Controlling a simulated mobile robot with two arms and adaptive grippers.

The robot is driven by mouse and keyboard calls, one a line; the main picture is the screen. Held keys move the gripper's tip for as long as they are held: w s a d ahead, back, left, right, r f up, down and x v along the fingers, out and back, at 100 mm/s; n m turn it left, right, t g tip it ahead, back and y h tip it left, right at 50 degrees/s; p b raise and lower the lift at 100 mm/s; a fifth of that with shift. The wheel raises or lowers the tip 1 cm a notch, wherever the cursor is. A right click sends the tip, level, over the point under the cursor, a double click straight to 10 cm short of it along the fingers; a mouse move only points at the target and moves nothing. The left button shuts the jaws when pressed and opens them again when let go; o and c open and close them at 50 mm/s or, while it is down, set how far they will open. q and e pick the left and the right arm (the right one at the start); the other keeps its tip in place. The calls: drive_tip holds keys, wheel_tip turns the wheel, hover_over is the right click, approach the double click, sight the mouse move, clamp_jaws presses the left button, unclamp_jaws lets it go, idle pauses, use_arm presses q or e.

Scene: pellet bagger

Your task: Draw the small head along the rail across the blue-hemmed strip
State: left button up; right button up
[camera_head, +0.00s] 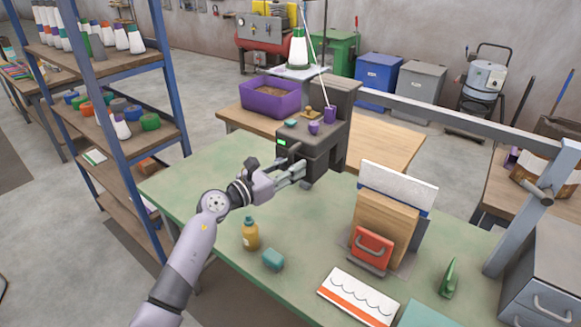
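A white upright strip with a blue hem (398,187) stands behind a tan board-like block (384,222) on the green table. A red block with a grey handle (372,248) stands in front of the tan block; I cannot tell whether it is the small head. I cannot make out for sure which part is the rail. My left gripper (301,172) is in front of the dark grey machine (322,148), well left of the strip. Its fingers point right, and the gap between them is too small to judge. My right gripper is not in view.
A grey beam (460,120) crosses behind the strip to a post. A shelf rack (125,140) stands at left. The table's middle is fairly clear.

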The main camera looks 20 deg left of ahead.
use_arm(q)
clamp_jaws()
idle(0.6)
